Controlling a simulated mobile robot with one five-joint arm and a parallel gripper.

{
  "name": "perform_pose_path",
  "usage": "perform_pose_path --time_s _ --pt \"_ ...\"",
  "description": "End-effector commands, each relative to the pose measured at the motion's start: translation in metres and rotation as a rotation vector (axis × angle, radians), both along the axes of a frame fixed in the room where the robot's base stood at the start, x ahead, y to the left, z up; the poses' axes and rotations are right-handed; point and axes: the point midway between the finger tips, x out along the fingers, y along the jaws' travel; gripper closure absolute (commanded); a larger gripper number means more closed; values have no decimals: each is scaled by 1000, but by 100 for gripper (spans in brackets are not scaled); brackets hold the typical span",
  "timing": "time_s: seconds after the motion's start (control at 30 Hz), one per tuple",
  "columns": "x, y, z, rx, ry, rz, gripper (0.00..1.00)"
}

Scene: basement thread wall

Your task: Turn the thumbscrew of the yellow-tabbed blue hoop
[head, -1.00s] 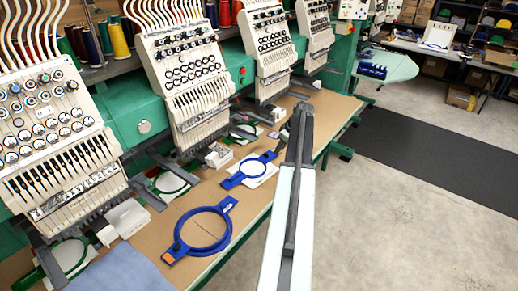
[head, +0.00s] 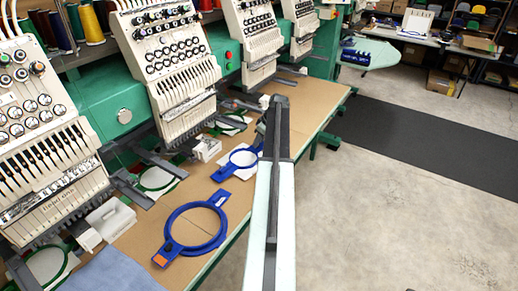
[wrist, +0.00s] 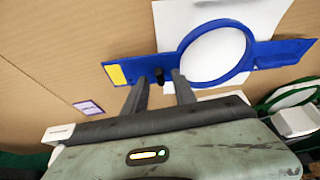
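The yellow-tabbed blue hoop (wrist: 187,60) lies flat on the brown table in the wrist view, with a white sheet under its ring. Its yellow tab (wrist: 117,75) is at the left end of its bar. The dark thumbscrew (wrist: 159,76) stands on the bar between the tab and the ring. My gripper (wrist: 160,79) is open, one finger on each side of the thumbscrew, with gaps visible on both sides. In the head view the same hoop (head: 232,160) shows partly, its right end hidden behind my arm. My fingers are not clear there.
A larger blue hoop (head: 166,228) with an orange tab (head: 160,259) lies nearer on the table. A small purple-edged card (wrist: 88,107) lies left of my gripper. A white box (wrist: 295,122) and a green hoop (wrist: 290,97) are at right. Embroidery machine heads (head: 165,50) overhang the table's back.

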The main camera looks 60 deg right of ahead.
Motion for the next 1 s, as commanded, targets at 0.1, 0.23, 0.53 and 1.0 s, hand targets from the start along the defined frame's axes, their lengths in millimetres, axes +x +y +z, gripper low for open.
perform_pose_path --time_s 0.1,0.23,0.53,1.0 --pt "3 0 -8 0 0 0 67" --pt "3 0 -6 0 0 0 67" --pt "2 -1 -6 -1 0 -1 100" --pt "1 2 -6 -2 -1 -151 100"
